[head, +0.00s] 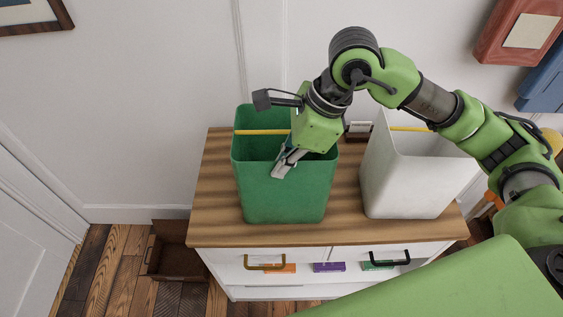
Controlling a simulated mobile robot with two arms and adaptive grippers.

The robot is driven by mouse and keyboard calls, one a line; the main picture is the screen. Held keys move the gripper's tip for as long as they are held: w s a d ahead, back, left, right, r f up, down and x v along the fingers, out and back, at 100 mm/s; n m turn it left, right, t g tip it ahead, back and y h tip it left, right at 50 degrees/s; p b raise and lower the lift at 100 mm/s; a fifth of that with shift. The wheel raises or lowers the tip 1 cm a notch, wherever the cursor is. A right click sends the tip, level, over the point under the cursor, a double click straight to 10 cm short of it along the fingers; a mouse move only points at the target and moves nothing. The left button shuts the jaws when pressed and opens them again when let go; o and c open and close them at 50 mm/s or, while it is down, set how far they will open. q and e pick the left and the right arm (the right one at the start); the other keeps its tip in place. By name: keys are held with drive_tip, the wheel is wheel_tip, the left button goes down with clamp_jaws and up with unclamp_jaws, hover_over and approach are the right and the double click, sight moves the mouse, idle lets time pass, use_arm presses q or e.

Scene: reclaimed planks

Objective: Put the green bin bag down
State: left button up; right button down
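The green bin bag (285,195) looks like a tall, open-topped green container with a yellow strip across its back. It is upright over the left part of the wooden cabinet top (215,180) and appears to rest on it. My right gripper (282,168) reaches down from above to its front rim. Its fingers look closed on that rim, with one finger showing against the outer front wall. The other finger is partly hidden. My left gripper is not in view.
A white open-topped container (405,185) stands to the right on the same top. A small dark box (358,130) sits behind, between the two. Drawers with handles (265,263) are below. A brown open box (175,255) lies on the plank floor. A wall is close behind.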

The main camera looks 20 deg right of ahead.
drive_tip(key=shift+f, duration=0.15)
drive_tip(key=c, duration=2.3)
unclamp_jaws()
drive_tip(key=shift+r, duration=0.35)
drive_tip(key=b+v, duration=0.2)
drive_tip(key=v, duration=0.9)
drive_tip(key=shift+d+r, duration=0.1)
drive_tip(key=shift+r, duration=0.25)
